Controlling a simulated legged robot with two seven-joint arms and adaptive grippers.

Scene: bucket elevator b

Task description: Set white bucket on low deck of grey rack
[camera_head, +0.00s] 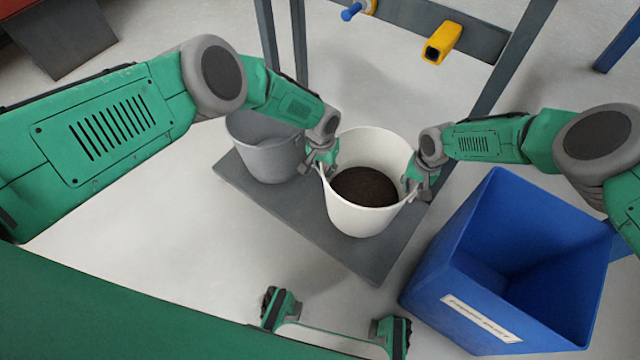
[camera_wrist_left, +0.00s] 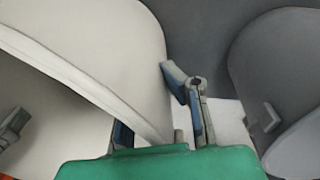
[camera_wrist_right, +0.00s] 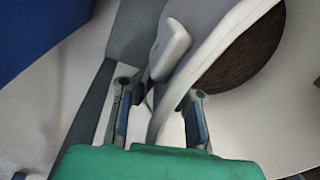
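The white bucket (camera_head: 362,215), with dark material (camera_head: 365,187) inside, appears upright on the low deck (camera_head: 270,205) of the grey rack, right of a grey bucket (camera_head: 262,150). My left gripper (camera_head: 323,160) is at its left rim. In the left wrist view, the fingers stand apart on either side of the white wall (camera_wrist_left: 100,60). My right gripper (camera_head: 420,182) is at its right rim. In the right wrist view, its fingers (camera_wrist_right: 160,115) are spread around the rim, with gaps beside it and a white lug (camera_wrist_right: 172,48) just ahead. The bucket's underside is hidden.
A blue bin (camera_head: 440,270) stands on the floor close to the deck's right side. Rack posts (camera_head: 300,45) rise behind, with a crossbar (camera_head: 475,42) carrying a yellow part (camera_head: 442,41) and a blue peg (camera_head: 351,11). Open floor (camera_head: 170,235) lies left of the deck.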

